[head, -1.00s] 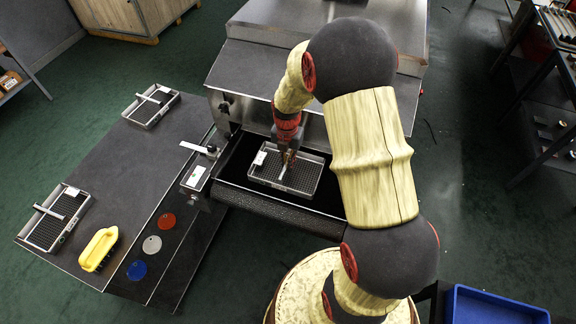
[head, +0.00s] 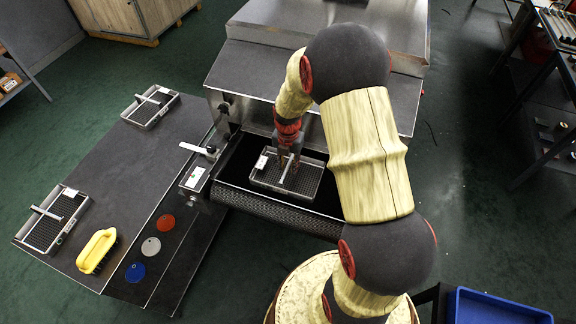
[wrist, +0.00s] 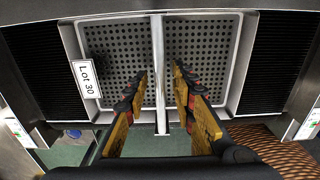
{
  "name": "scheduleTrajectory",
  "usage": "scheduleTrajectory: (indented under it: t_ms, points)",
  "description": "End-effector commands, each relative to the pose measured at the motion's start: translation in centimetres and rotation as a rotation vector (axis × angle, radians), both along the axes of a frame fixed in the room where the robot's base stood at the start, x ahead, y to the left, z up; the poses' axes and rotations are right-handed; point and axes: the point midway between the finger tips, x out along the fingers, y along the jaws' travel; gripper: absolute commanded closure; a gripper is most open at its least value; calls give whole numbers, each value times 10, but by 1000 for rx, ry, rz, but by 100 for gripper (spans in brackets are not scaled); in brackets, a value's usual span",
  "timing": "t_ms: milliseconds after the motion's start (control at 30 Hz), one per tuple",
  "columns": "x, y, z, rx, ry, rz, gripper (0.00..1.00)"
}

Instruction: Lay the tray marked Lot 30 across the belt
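The tray marked Lot 30 (head: 310,190) is a grey perforated tray with a raised bar handle across its middle. It lies on the dark belt (head: 236,165) at the dryer's mouth. Its white "Lot 30" label (wrist: 87,79) reads clearly in the wrist view, at the tray's left side. My gripper (head: 289,162) is just above the tray at the handle. In the wrist view its fingers (wrist: 159,76) are spread, one on each side of the handle bar (wrist: 158,50), with gaps between. The fingers hide part of the tray floor.
Two similar trays lie on the grey side table, one at its far end (head: 135,117) and one at left (head: 35,236). A yellow-handled brush (head: 97,250) and red, white and blue discs (head: 151,246) are nearby. A blue bin (head: 500,308) stands at lower right.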

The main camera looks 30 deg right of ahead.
Motion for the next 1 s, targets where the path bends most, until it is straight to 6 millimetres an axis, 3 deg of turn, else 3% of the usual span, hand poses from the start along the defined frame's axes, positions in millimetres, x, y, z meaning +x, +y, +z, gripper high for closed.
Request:
scheduleTrajectory:
  t_ms: [267,700,1000]
  points:
    - [1,0,9,0,-1,0,74]
    - [0,0,93,0,-3,0,74]
    - [0,1,123,-1,-3,-9,74]
